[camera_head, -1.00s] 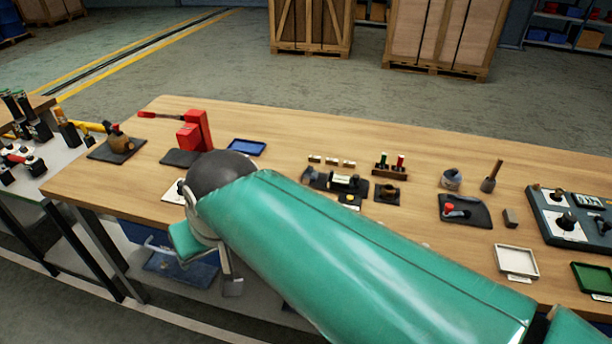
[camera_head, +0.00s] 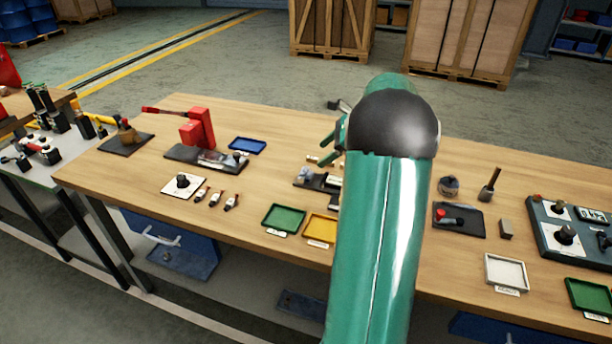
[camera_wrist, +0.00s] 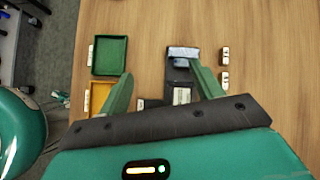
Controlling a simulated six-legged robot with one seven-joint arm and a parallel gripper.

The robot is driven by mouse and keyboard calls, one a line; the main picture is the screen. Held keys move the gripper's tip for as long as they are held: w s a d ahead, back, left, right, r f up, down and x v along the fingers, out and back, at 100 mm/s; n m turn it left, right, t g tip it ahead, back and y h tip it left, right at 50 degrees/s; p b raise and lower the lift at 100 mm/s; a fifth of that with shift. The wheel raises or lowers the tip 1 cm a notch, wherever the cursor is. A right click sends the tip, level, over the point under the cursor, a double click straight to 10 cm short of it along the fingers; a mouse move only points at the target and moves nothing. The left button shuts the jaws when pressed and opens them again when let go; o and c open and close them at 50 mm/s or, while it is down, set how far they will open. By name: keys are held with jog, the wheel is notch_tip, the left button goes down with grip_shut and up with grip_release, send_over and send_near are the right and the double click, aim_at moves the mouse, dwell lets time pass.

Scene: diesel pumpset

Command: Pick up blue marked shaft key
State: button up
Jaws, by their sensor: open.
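Small pale blocks that look like shaft keys lie on the bench behind a dark shaft fixture. One key (camera_head: 312,159) shows in the head view; the others are hidden by my arm. In the wrist view, an upper key (camera_wrist: 225,56) and a lower key (camera_wrist: 224,82) lie just right of my right finger. Their marks are too small to tell which is blue. My gripper (camera_wrist: 161,70) is open and empty above the bench, with the shaft fixture (camera_wrist: 183,52) near its right finger. In the head view my arm mostly hides the gripper.
A green tray (camera_head: 284,218) and a yellow tray (camera_head: 320,229) sit left of my arm. A red press-like tool (camera_head: 200,125) stands at the back left. A dark mat (camera_head: 470,226), a white tray (camera_head: 507,271) and a control panel (camera_head: 567,232) are to the right.

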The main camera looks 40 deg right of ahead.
aim_at(311, 175)
jog(key=s+d+f+m+t, duration=0.1)
jog(key=s+d+f+m, duration=0.2)
jog(key=d, duration=0.4)
jog(key=x, duration=1.4)
jog(key=shift+w+a, duration=0.1)
jog(key=shift+w, duration=0.3)
jog(key=c, duration=1.2)
jog(key=shift+r, duration=0.1)
